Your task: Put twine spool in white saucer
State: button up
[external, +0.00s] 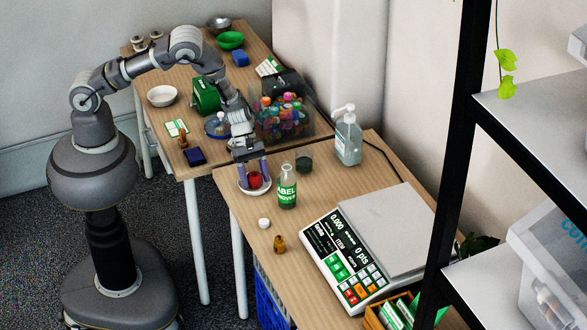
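A small red object, apparently the twine spool (255,181), is at the white saucer (255,192) near the left edge of the front table. My gripper (253,179) points down over the saucer, with its two purple fingers apart on either side of the red object. At this size I cannot tell whether the fingers press on it or stand clear. I also cannot tell whether the red object rests on the saucer or hangs just above it. The saucer's far rim is partly hidden by the fingers and the red object.
A green-labelled bottle (287,187) stands close right of the saucer, with a dark cup (305,163) behind it. A pump bottle (348,137), a white cap (264,223), a small amber bottle (279,243) and a scale (358,246) share the table. A clear bin (303,124) stands behind.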

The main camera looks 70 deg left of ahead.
jog(key=shift+r, duration=0.1)
jog(key=p+v, duration=0.4)
jog(key=v, duration=0.8)
